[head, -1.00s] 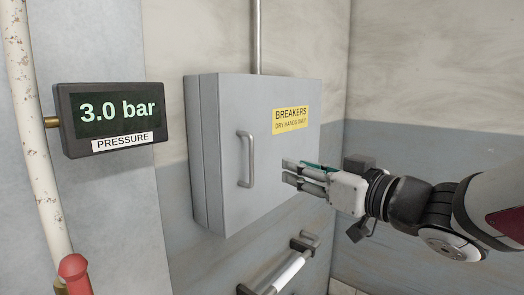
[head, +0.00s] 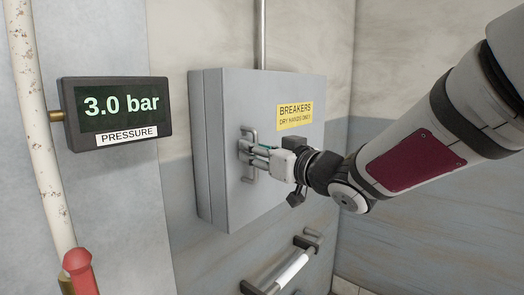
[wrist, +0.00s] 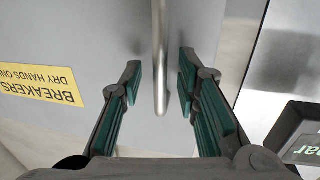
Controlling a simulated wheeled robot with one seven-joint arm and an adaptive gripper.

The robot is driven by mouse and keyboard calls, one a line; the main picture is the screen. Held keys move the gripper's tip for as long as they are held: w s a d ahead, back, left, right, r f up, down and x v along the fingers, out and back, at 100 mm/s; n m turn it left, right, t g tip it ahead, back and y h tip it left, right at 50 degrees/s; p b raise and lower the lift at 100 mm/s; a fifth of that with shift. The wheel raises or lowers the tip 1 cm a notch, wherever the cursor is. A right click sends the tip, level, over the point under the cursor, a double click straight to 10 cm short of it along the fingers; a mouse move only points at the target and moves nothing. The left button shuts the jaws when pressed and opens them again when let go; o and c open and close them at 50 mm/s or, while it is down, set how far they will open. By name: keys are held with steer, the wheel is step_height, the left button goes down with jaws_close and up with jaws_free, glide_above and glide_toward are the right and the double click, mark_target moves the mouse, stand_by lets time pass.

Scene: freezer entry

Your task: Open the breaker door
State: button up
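The grey breaker box has a closed door (head: 285,180) with a yellow BREAKERS label (head: 295,115). A vertical bar handle (head: 249,174) is on the door's left side. My gripper (head: 246,152) is at the handle in the head view and hides its middle. In the wrist view, the handle (wrist: 160,60) stands between the two green-padded fingers of my gripper (wrist: 160,98). The fingers are open, with a gap on both sides of the bar.
A pressure display (head: 122,112) reading 3.0 bar is on the wall to the left, beside a rusty white pipe (head: 40,130) with a red handle (head: 79,270). A thin conduit (head: 262,35) runs up from the box.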

steer(key=shift+w+a, duration=0.2)
jaws_close()
steer(key=shift+d, duration=0.15)
